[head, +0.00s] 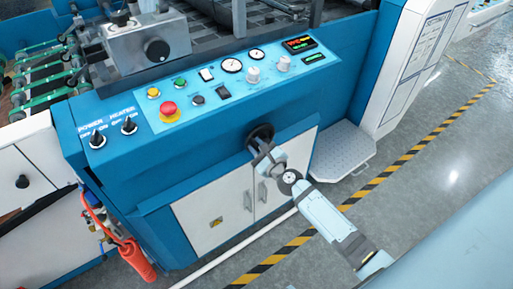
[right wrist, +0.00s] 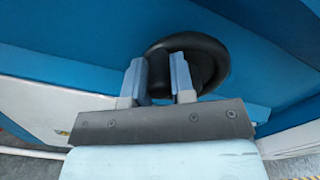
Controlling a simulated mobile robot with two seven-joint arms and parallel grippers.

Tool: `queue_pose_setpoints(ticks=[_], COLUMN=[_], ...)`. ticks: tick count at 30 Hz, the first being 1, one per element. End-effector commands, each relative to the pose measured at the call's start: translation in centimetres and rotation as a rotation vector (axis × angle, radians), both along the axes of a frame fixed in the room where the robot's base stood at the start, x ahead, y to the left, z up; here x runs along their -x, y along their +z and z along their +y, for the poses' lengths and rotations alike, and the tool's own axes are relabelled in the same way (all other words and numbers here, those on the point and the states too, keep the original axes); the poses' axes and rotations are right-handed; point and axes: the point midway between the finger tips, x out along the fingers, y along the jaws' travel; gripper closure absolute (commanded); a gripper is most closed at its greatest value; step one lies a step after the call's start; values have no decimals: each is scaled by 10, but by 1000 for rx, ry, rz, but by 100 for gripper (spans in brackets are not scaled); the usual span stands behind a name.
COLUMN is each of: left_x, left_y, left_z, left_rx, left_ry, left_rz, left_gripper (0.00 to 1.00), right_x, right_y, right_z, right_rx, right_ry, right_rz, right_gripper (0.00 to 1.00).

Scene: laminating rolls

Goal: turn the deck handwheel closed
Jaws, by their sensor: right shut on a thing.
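The deck handwheel (head: 259,133) is a black round wheel on the blue front of the machine, above the white cabinet doors. My right gripper (head: 262,149) is at the wheel, with its arm coming from the lower right. In the right wrist view the wheel (right wrist: 212,62) fills the upper middle, and the two fingers of my right gripper (right wrist: 161,80) are shut on part of it, one on each side. The wheel's turn angle cannot be read. My left gripper is not in view.
Above the wheel is a sloped control panel (head: 215,120) with a red emergency button (head: 169,110), gauges and knobs. White cabinet doors (head: 215,205) with handles are below. A grey step plate (head: 342,152) stands to the right. A red-handled hose (head: 137,260) hangs at left. Open floor lies right.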

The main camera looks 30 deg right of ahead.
Motion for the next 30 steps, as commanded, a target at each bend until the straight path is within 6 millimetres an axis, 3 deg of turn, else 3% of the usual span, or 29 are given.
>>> queue_pose_setpoints(ticks=[19,20,23,30], left_x=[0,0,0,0], left_y=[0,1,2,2], left_z=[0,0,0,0], left_rx=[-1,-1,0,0], left_ry=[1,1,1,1], left_rz=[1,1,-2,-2], left_gripper=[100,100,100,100], right_x=[0,0,0,0], right_y=[3,3,3,2], right_z=[-3,-3,-2,-2], right_rx=[-47,-47,-47,-47], right_ry=[-2,-2,-2,-1], right_rz=[2,2,2,3], right_gripper=[100,72,52,52])
